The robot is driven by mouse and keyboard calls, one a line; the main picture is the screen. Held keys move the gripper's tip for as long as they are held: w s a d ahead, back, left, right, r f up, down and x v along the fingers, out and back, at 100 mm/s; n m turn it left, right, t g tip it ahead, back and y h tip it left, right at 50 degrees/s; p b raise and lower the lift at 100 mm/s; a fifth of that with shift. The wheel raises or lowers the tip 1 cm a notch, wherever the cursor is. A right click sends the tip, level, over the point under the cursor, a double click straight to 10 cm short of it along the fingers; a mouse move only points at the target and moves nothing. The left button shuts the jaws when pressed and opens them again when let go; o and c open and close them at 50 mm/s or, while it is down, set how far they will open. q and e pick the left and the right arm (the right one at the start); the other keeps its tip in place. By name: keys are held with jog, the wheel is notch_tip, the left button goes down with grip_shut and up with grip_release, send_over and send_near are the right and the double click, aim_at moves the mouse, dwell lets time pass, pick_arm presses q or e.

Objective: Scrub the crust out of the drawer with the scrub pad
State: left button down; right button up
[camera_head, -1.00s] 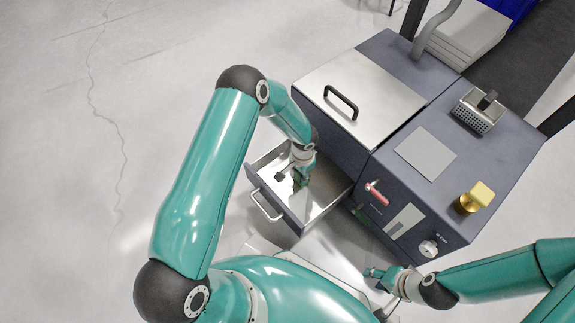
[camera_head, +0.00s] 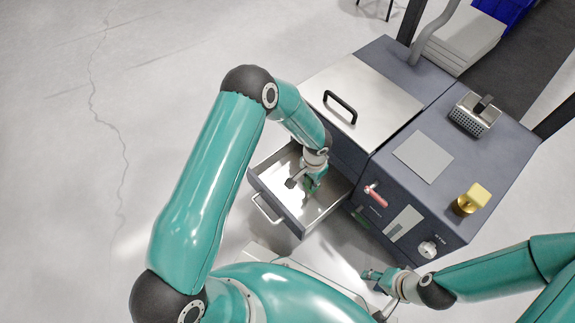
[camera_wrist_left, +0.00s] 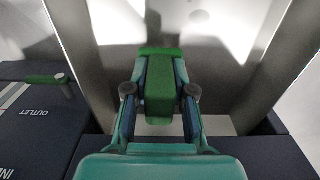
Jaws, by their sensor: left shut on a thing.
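The drawer (camera_head: 268,179) is pulled out of the machine's front, at the middle of the head view. My left gripper (camera_head: 311,184) reaches down into it, near the machine side. In the left wrist view, my left gripper (camera_wrist_left: 160,97) is shut on the green scrub pad (camera_wrist_left: 160,82), above the bare metal drawer floor (camera_wrist_left: 215,30). I cannot tell whether the pad touches the floor. I cannot make out the crust; light and shadow patches cover the floor. My right gripper (camera_head: 371,275) hangs low in front of the machine; its jaw opening is unclear.
The machine (camera_head: 365,160) stands behind the drawer, with a black-handled lid (camera_head: 365,85). A red handle (camera_head: 375,195) sticks out of its front. A perforated basket (camera_head: 474,115) and a yellow-topped item (camera_head: 470,199) stand on its top. The floor left of the drawer is clear.

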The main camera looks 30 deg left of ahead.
pick_arm(q)
jog(key=shift+r+p, duration=0.65)
jog(key=shift+r, duration=0.75)
